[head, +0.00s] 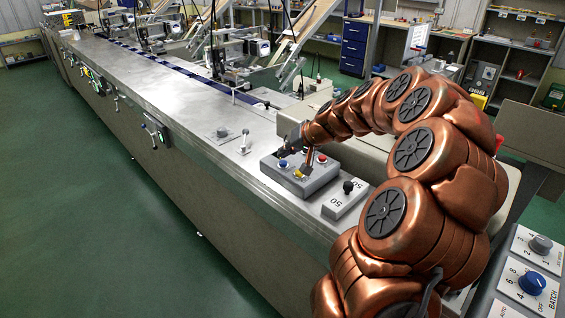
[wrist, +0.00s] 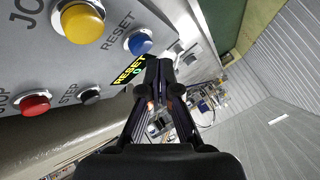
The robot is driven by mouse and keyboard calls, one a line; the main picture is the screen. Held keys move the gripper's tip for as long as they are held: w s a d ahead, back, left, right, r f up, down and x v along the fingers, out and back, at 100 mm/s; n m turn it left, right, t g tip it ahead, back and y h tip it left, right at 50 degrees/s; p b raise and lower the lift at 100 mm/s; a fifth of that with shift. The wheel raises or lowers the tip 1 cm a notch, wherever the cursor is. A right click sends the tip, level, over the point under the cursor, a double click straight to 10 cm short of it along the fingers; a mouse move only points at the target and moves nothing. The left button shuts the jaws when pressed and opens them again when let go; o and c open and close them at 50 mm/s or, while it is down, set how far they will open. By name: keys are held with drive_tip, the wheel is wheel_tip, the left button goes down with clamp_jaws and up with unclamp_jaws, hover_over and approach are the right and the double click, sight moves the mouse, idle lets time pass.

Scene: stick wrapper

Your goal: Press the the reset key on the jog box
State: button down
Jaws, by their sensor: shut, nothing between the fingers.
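The jog box (head: 318,181) is a grey box on the metal bench top, and its sloped face fills the left of the wrist view (wrist: 55,62). The blue reset key (wrist: 140,43) sits beside the word RESET. It also shows as a small blue spot in the head view (head: 283,163). My gripper (wrist: 160,64) is shut and empty. In the wrist view its fingertips lie just right of and below the blue key. In the head view the gripper (head: 283,151) hangs over the far left side of the box. I cannot tell whether it touches.
Near the reset key are a yellow JOG button (wrist: 82,23), a red STOP button (wrist: 35,103) and a black STEP button (wrist: 90,95). A black label with yellow RESET lettering (wrist: 132,71) lies beside the fingertips.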

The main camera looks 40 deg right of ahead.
sight(285, 162)
drive_tip(key=shift+f, duration=0.1)
idle(0.3)
drive_tip(key=shift+f+b, duration=0.35)
drive_tip(key=shift+b, duration=0.3)
drive_tip(key=shift+f+b, duration=0.45)
idle(0.7)
drive_tip(key=shift+r, duration=0.9)
drive_tip(key=shift+r+p, duration=0.65)
drive_tip(key=shift+r, duration=1.9)
